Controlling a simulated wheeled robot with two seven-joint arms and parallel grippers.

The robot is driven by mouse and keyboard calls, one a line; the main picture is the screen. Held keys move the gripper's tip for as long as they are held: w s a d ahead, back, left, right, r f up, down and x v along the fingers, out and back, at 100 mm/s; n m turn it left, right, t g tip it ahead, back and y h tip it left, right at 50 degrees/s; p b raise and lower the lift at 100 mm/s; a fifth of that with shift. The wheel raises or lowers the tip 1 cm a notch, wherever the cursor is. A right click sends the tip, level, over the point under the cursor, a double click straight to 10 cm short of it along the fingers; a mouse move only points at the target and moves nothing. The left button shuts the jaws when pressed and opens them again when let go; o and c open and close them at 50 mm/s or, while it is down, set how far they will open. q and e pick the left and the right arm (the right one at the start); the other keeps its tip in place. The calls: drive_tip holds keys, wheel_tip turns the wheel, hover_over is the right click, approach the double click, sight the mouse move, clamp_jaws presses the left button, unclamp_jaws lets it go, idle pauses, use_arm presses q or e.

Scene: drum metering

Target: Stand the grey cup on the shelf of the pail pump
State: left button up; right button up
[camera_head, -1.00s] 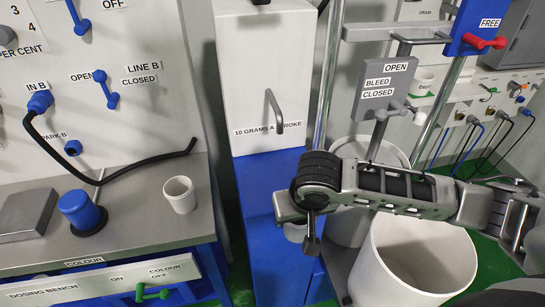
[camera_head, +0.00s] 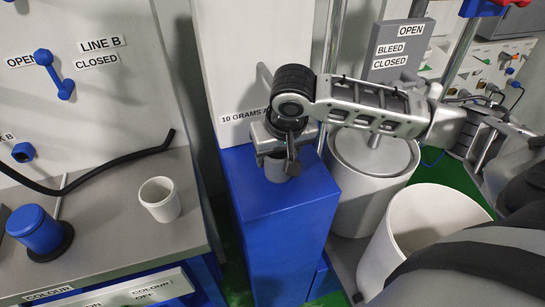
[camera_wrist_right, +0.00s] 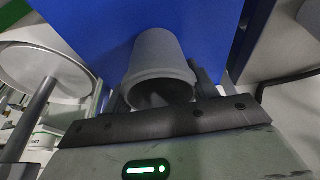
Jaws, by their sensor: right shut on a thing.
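The grey cup (camera_head: 278,167) is in my right gripper (camera_head: 284,150), which is shut on it. The cup is over or on the blue ledge (camera_head: 290,200) in front of the white pump box (camera_head: 235,60) labelled "10 GRAMS A STROKE". I cannot tell whether its base touches the ledge. The gripper hides the cup's upper part in the head view. In the right wrist view the cup (camera_wrist_right: 160,58) shows in front of the gripper body, with the blue surface behind it. My left gripper is not in view.
A whitish cup (camera_head: 160,198) and a blue-capped pot (camera_head: 38,232) stand on the bench at left, near a black hose (camera_head: 100,171). A lidded drum (camera_head: 365,195) and an open white pail (camera_head: 415,225) stand right of the ledge. The ledge's front part is clear.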

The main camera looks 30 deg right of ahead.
drive_tip(key=shift+r, duration=0.1)
drive_tip(key=shift+f, duration=0.2)
drive_tip(key=o, duration=1)
